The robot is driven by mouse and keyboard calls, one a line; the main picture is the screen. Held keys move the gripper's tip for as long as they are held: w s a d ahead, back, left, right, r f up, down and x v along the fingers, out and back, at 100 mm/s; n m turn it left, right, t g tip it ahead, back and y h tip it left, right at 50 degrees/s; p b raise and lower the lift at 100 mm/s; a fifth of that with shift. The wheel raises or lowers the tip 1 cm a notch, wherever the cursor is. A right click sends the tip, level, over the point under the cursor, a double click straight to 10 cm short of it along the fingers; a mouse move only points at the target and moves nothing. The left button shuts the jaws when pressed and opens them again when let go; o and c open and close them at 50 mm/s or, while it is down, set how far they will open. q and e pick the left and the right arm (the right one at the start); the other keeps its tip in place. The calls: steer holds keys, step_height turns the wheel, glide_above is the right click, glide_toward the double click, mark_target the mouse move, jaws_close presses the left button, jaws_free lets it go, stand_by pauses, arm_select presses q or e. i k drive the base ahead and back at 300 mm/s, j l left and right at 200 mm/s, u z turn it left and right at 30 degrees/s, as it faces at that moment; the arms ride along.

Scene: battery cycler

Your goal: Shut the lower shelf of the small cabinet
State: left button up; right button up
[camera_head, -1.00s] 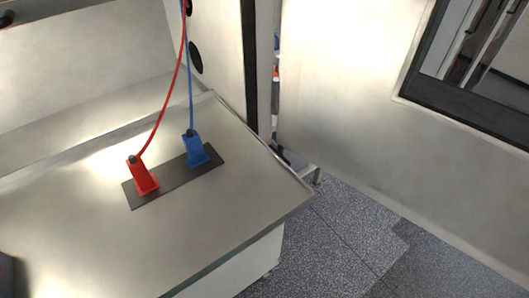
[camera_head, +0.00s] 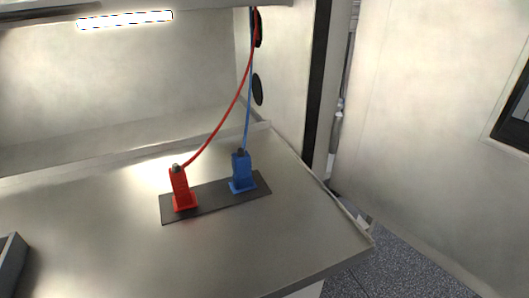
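The view shows the inside of a metal cabinet with a steel shelf (camera_head: 110,250) pulled forward or lying flat in front of me. A red clamp (camera_head: 181,190) and a blue clamp (camera_head: 242,172) stand upright on a dark plate (camera_head: 213,203) on this shelf. A red cable and a blue cable run up from them to the cabinet's right inner wall (camera_head: 290,80). I cannot tell whether this shelf is the lower one. Neither of my grippers is in view.
A large pale door panel (camera_head: 420,140) with a dark-framed window stands open on the right. A lit lamp strip (camera_head: 126,19) is at the top left. A grey object (camera_head: 10,262) sits at the left edge. Speckled floor (camera_head: 400,270) shows at the lower right.

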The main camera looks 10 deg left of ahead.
mark_target(91, 227)
steer(key=u, duration=2.3)
steer(key=k+j, duration=0.1)
steer(key=j, duration=0.55)
steer(key=j+z, duration=0.1)
steer(key=j, duration=0.5)
steer(key=k, duration=0.05)
